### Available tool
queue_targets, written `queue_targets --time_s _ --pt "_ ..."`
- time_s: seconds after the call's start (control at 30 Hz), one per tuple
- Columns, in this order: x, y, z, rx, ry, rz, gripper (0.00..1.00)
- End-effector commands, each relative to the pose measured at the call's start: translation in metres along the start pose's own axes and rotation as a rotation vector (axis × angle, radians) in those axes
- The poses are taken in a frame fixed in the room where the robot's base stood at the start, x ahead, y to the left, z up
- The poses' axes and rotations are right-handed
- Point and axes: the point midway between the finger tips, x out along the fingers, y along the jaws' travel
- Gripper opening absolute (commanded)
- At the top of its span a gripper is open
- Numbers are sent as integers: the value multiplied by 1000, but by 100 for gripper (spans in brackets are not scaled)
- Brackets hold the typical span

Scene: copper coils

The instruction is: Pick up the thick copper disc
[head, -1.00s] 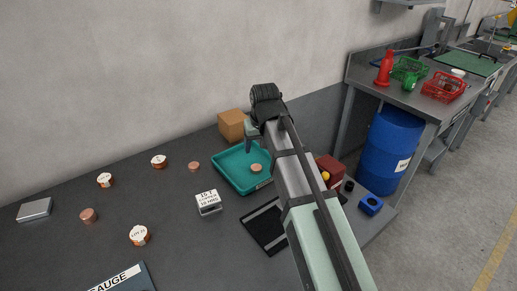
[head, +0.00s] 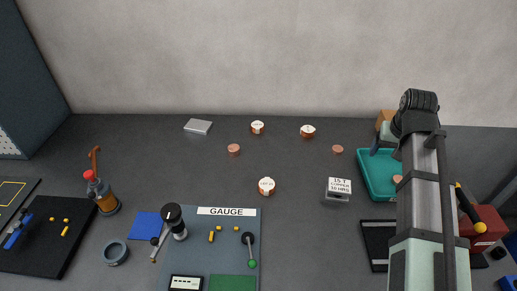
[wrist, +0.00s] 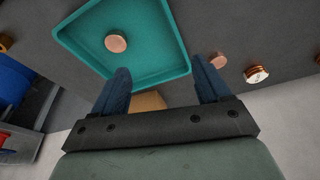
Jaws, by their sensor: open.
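Three plain copper discs show: the left one (head: 234,149) lies on the dark bench and looks fairly thick, the right one (head: 337,149) lies on the bench beside the tray, and one (wrist: 116,43) lies in the teal tray (wrist: 178,72). I cannot tell for sure which is thickest. Three white-labelled copper coils stand near them: a back one (head: 257,127), a right one (head: 307,131) and a front one (head: 266,186). My gripper (wrist: 162,84) is open and empty above the tray's back edge. In the head view my arm partly hides it and the tray.
A cardboard box (wrist: 148,102) is behind the tray. A small metal block with a printed label (head: 337,190) and a dark tray (head: 378,245) stand in front. A gauge board (head: 215,235) and a bottle (head: 104,196) are at left. The bench between the discs is clear.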

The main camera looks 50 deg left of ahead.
Motion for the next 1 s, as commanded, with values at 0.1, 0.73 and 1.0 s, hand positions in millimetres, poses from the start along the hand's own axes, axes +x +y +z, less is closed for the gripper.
queue_targets --time_s 0.1,0.73,1.0 --pt "1 -54 1 -75 -3 -21 76" --pt "-4 -321 29 -436 -18 -136 76" --pt "-10 -406 38 -557 -3 -191 76"
